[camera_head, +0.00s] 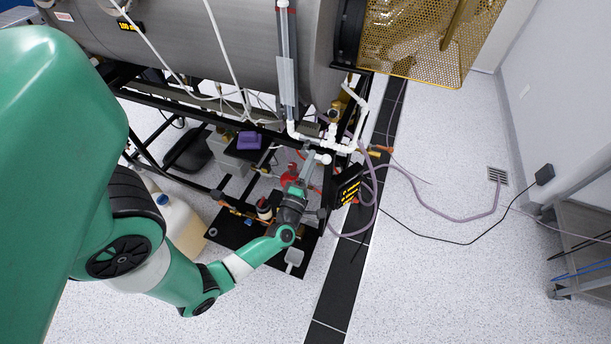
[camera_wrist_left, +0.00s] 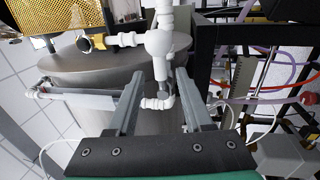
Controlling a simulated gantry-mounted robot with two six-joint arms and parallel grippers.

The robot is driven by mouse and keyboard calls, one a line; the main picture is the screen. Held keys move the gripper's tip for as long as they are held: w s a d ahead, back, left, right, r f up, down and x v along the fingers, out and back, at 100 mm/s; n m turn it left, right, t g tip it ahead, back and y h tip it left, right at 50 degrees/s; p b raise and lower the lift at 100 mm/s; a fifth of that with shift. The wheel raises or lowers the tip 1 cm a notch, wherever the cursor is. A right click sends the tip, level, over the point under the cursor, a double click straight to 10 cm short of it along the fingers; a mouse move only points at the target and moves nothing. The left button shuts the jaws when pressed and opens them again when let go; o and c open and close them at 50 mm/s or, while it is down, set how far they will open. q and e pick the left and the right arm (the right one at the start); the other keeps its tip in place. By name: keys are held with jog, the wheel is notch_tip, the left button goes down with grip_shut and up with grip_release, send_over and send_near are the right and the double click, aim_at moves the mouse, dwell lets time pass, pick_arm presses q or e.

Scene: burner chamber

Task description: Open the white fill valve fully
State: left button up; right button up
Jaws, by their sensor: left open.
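The white fill valve (camera_wrist_left: 160,44) shows in the left wrist view as a round white body on white pipe fittings, just past my left fingertips. In the head view, the white valve piping (camera_head: 325,158) is at the lower right end of the big grey cylinder. My left gripper (camera_head: 314,158) reaches up to this piping from below. In the left wrist view my left gripper (camera_wrist_left: 160,76) is open, with its grey fingers on either side of a white pipe stem and elbow. I cannot tell whether a finger touches it, or how the valve handle is turned. My right gripper is not in view.
The grey cylinder (camera_head: 240,60) and its black frame (camera_head: 150,98) crowd the piping. A black display with yellow text (camera_head: 349,190) sits close right of my gripper. A purple hose (camera_head: 440,214) loops over the floor. The speckled floor at right is mostly clear.

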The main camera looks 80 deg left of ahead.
pick_arm(q)
jog(key=v, duration=0.8)
jog(key=shift+s+d+p, duration=0.2)
jog(key=shift+d+p, duration=0.15)
jog(key=shift+p, duration=0.05)
jog(key=shift+f, duration=0.1)
